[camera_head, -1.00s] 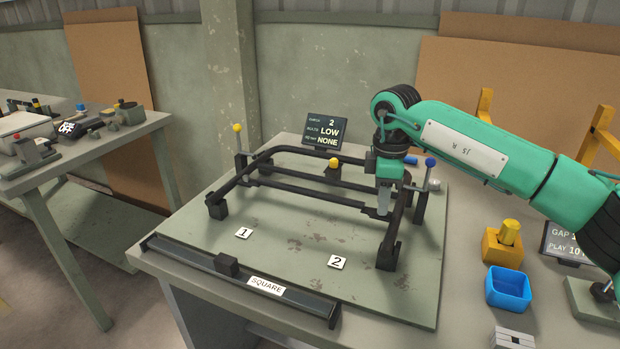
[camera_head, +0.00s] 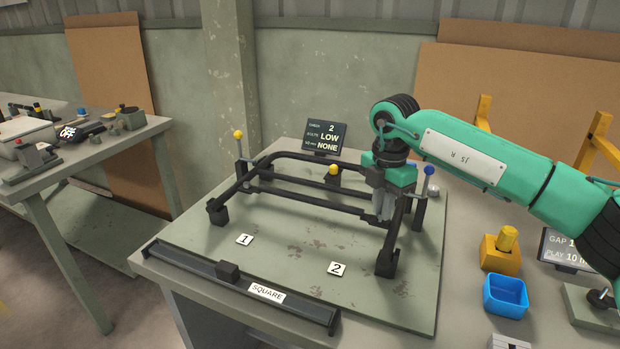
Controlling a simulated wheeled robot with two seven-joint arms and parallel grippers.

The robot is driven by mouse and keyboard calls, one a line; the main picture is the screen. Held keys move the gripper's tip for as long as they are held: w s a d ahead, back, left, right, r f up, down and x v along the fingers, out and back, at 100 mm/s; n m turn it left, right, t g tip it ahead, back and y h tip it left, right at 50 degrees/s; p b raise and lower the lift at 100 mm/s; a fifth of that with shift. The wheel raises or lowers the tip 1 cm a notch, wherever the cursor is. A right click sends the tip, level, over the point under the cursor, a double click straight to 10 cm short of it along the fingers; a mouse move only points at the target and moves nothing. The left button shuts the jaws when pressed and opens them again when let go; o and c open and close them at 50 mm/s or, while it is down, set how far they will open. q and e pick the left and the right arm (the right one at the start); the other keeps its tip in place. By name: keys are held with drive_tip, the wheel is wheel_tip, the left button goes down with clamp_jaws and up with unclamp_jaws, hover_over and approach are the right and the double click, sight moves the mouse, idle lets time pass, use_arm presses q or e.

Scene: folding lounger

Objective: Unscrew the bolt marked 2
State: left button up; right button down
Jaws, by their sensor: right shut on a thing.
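The black tubular lounger frame (camera_head: 310,202) stands on a green-grey board (camera_head: 290,262). A label reading 2 (camera_head: 336,269) lies near its right side, and a label reading 1 (camera_head: 244,240) near its left. My right gripper (camera_head: 383,212) points down at the frame's right side rail, near the cross bars. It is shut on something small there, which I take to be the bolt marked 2. The jaws and rail hide the bolt, so its thread and how far it sits out cannot be seen. My left gripper is not in view.
A post with a blue ball (camera_head: 429,162) stands close right of my gripper. A yellow-balled post (camera_head: 238,136) is at the left. A screen (camera_head: 325,136) reads 2, LOW, NONE. A blue bin (camera_head: 506,296) and yellow block (camera_head: 502,252) stand at right. A SQUARE bar (camera_head: 240,286) edges the front.

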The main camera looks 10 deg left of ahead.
drive_tip(key=n, duration=0.6)
drive_tip(key=shift+r+p, duration=0.1)
drive_tip(key=shift+p, duration=0.3)
drive_tip(key=n, duration=0.4)
use_arm(q)
drive_tip(key=shift+p, duration=1.5)
use_arm(e)
drive_tip(key=shift+r, duration=2.45)
